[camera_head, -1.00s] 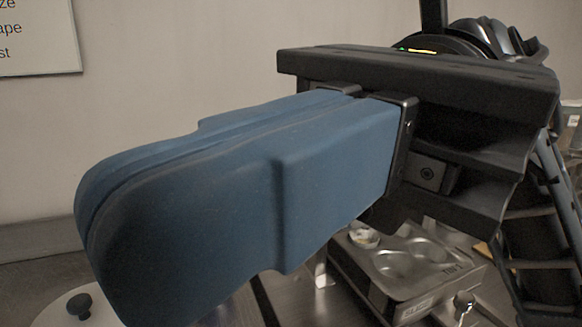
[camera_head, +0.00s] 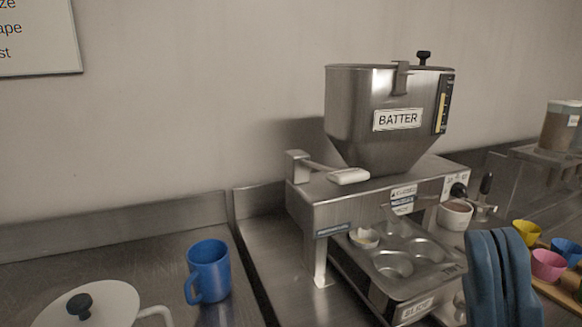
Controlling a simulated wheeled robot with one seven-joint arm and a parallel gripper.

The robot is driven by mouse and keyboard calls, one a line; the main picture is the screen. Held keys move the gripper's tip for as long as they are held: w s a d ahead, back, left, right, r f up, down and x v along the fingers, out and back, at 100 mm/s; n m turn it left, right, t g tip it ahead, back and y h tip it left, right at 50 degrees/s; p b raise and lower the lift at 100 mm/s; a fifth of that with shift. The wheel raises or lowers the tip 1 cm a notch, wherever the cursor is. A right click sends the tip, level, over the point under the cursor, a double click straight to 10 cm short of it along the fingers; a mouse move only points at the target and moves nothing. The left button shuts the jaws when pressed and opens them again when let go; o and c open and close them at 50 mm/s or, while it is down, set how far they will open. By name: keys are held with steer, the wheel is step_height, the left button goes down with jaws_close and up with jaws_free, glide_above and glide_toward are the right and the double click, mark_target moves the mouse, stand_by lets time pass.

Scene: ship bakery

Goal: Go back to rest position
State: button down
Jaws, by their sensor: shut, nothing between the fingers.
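My gripper (camera_head: 500,277) shows at the lower right, in front of the counter. Its two blue fingers point up and lie against each other, with nothing between them. The rest of my arm is below the picture edge. The gripper stands apart from the batter machine (camera_head: 390,140) and hides part of the counter behind it.
The batter machine has a muffin tin (camera_head: 430,251) under it, with one cup holding something pale. A blue mug (camera_head: 209,270) and a white lidded pot (camera_head: 105,302) stand at left. A white bowl (camera_head: 455,214) and small coloured cups (camera_head: 547,264) are at right.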

steer(key=s+d+f+m+h, duration=0.2)
steer(key=d+f+m+h, duration=0.1)
steer(key=f+m+h, duration=0.65)
steer(key=s+d+f+m+h, duration=0.3)
steer(key=f+m+h, duration=0.4)
steer(key=m+h, duration=0.4)
steer(key=s+d+f+m+g+h, duration=0.1)
steer(key=s+d+f+g, duration=0.1)
steer(key=s+f+g, duration=0.2)
steer(key=s+d+f+m+g, duration=0.1)
steer(key=s+d+f+g, duration=0.2)
steer(key=s+f, duration=0.5)
steer(key=shift+s+d+f+g+h, duration=0.2)
steer(key=shift+s+g+h, duration=0.15)
steer(key=shift+s+g, duration=0.35)
steer(key=shift+r, duration=0.1)
